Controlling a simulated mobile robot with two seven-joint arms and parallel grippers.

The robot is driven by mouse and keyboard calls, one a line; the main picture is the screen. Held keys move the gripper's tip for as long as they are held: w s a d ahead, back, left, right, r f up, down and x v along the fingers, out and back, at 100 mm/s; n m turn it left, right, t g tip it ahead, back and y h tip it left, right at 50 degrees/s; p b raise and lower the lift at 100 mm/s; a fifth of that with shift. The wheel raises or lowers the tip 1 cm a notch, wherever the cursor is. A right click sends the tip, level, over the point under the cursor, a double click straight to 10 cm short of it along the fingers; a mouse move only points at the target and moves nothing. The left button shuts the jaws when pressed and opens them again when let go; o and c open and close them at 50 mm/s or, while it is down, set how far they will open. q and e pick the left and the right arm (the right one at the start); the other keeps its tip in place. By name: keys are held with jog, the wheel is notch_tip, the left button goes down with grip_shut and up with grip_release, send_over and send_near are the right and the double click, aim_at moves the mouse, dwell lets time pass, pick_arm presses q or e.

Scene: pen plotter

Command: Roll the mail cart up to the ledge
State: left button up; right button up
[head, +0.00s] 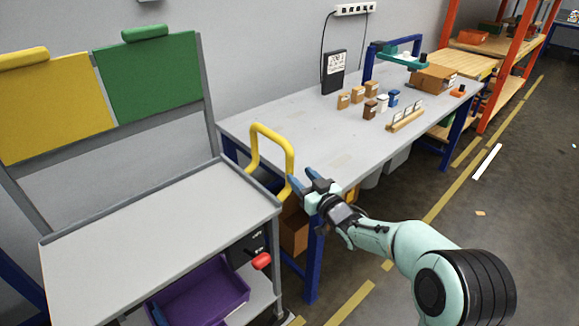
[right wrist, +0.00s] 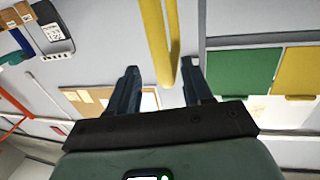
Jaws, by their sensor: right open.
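A grey-topped cart (head: 150,235) fills the lower left of the head view. A yellow loop handle (head: 291,155) stands at its right end; its yellow bar also shows in the right wrist view (right wrist: 155,40). My right gripper (head: 303,180) is open at the handle's right-hand post. In the right wrist view my right gripper (right wrist: 161,75) has the yellow bar between its two spread fingers in the picture; contact cannot be told. A red knob (head: 261,261) sits on the cart's front side. My left gripper is not in view. I cannot tell which edge is the ledge.
A grey workbench (head: 290,115) with small boxes stands behind the cart, its blue leg (head: 314,262) close to my right gripper. A purple bin (head: 200,295) sits on the cart's lower shelf. Yellow and green panels (head: 150,75) rise behind it. Dark floor on the right is mostly clear.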

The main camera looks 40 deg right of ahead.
aim_at(292, 168)
jog(key=w, duration=0.4)
jog(key=w+d, duration=0.1)
jog(key=w, duration=0.2)
grip_shut()
